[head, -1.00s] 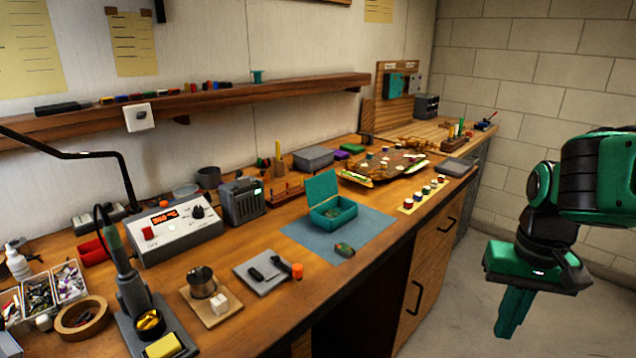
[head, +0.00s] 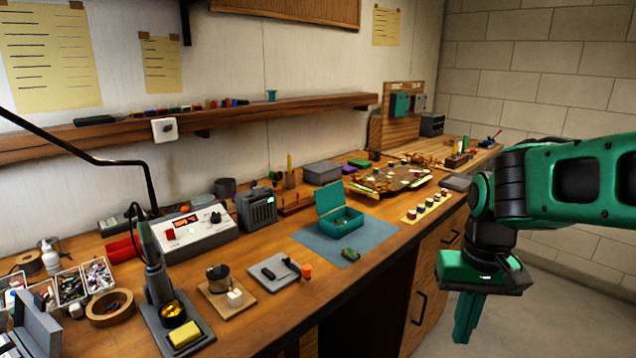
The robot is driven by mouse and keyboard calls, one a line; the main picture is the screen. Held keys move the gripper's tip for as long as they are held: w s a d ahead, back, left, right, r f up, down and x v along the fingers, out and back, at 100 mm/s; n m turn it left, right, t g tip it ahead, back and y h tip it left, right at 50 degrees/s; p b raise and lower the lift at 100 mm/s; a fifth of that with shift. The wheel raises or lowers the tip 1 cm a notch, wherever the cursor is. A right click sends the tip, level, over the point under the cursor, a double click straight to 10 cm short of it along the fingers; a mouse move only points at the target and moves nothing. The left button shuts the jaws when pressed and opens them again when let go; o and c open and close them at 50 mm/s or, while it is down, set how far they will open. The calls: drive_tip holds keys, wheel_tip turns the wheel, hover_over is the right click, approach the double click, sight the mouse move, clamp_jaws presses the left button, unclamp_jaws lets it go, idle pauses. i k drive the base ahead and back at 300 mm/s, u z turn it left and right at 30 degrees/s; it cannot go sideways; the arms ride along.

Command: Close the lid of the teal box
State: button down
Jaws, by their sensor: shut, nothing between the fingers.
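The teal box (head: 343,222) stands on a blue-grey mat (head: 371,238) on the workbench. Its lid (head: 330,197) is open, standing up at the back left side and leaning slightly back. Something small lies inside the box, too small to make out. My gripper (head: 465,338) is shut and empty. It points down off the bench's front edge, to the right of and apart from the box.
A small green-and-brown item (head: 350,255) lies on the mat in front of the box. A yellow strip with several coloured knobs (head: 426,207) lies to the right. A grey device (head: 257,208) stands left of the lid. Drawers (head: 432,285) form the bench front.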

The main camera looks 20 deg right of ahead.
sight(329, 197)
drive_tip(key=u, duration=0.05)
drive_tip(key=i, duration=1)
drive_tip(key=z, duration=0.05)
